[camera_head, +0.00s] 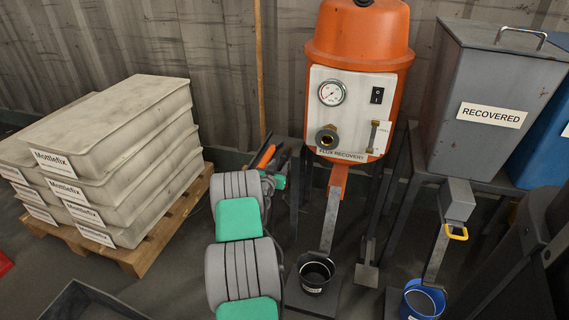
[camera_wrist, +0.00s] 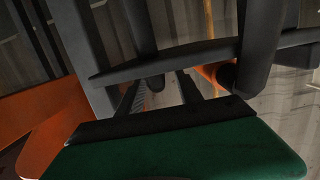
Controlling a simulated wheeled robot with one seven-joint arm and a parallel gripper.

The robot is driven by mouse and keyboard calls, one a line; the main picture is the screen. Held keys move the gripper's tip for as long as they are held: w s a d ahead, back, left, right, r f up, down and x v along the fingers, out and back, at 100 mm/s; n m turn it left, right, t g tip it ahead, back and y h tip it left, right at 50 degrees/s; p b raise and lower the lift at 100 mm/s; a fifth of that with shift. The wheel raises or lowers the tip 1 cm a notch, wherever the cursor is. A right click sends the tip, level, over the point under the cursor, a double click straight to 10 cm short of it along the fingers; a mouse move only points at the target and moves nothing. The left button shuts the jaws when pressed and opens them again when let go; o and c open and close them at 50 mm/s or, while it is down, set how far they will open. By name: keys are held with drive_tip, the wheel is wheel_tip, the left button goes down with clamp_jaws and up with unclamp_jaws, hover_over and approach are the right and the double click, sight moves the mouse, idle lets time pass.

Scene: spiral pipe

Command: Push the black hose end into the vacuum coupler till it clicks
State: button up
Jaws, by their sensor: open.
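The vacuum coupler (camera_head: 327,137) is a round brass-coloured fitting with a dark opening, low on the white front panel of the orange flux recovery unit (camera_head: 362,35). My gripper (camera_wrist: 163,82) is open in the wrist view, its two dark fingers apart, with no object clearly between them. In the head view my arm mostly hides it, left of the unit and below the coupler. Dark tubular shapes (camera_wrist: 258,45) cross the wrist view beyond the fingers. I cannot tell whether one is the black hose end, and I cannot pick out the hose in the head view.
The panel carries a gauge (camera_head: 332,92) and a switch (camera_head: 377,95). A black bucket (camera_head: 316,273) and a blue bucket (camera_head: 423,301) stand below. A grey RECOVERED bin (camera_head: 490,90) stands right.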

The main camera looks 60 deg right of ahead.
sight(283, 161)
drive_tip(key=x, duration=0.2)
drive_tip(key=shift+d+f+b, duration=0.25)
drive_tip(key=shift+b, duration=0.05)
drive_tip(key=shift+r, duration=0.15)
clamp_jaws()
